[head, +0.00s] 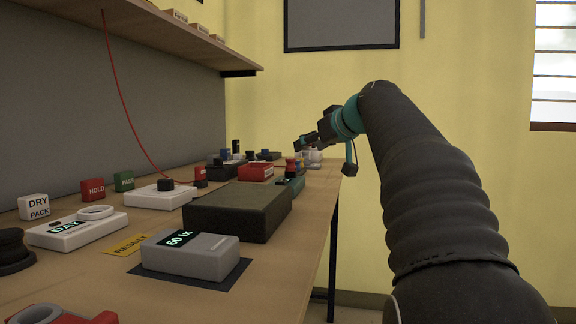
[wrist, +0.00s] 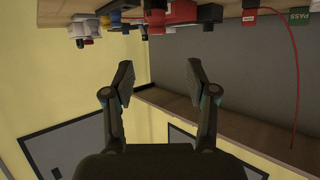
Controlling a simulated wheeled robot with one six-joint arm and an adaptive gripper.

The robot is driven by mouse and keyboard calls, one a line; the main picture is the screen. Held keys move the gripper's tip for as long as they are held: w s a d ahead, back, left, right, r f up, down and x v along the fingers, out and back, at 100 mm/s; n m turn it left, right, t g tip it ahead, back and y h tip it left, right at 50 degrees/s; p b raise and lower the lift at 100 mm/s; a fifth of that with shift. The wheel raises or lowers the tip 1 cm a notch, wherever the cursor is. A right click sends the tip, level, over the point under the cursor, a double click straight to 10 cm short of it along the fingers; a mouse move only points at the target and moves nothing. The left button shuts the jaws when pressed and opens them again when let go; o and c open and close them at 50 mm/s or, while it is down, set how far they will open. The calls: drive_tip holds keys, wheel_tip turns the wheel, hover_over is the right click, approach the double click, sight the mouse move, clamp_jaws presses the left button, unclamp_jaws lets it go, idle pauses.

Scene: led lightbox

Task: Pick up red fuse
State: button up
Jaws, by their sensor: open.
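My gripper (head: 308,141) is held above the far end of the bench, at the end of my arm. In the wrist view my gripper (wrist: 160,82) has its two fingers wide apart with nothing between them. I cannot pick out the red fuse for certain. Small red parts stand below the gripper: a red piece with a dark top (head: 290,165) and a red box (head: 255,173). The wrist view looks upside down, with a red part (wrist: 178,14) near its top edge, apart from the fingers.
The bench (head: 304,222) carries a dark block (head: 238,210), a grey light meter (head: 190,256) and a white scale (head: 78,230). A red cable (head: 122,100) hangs from the shelf (head: 130,35) above. Room right of the bench is free.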

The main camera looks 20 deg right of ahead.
sight(293, 159)
drive_tip(key=shift+d+f+p+x, duration=0.1)
drive_tip(key=shift+f+p+x, duration=0.05)
drive_tip(key=shift+x, duration=1.9)
drive_tip(key=shift+d+f+p+x, duration=0.1)
drive_tip(key=shift+x, duration=1.9)
drive_tip(key=shift+d+f+p+x, duration=0.1)
drive_tip(key=shift+f+p+x, duration=0.05)
drive_tip(key=shift+x, duration=1.9)
drive_tip(key=shift+s, duration=0.15)
clamp_jaws()
drive_tip(key=shift+r, duration=0.15)
drive_tip(key=shift+r, duration=0.55)
drive_tip(key=r+p, duration=0.1)
drive_tip(key=r, duration=0.1)
drive_tip(key=d+r+p, duration=0.1)
drive_tip(key=r, duration=0.1)
drive_tip(key=shift+d, duration=0.2)
drive_tip(key=d+r+p, duration=0.5)
drive_tip(key=d, duration=0.5)
drive_tip(key=shift+r+p, duration=0.3)
drive_tip(key=shift+r, duration=0.1)
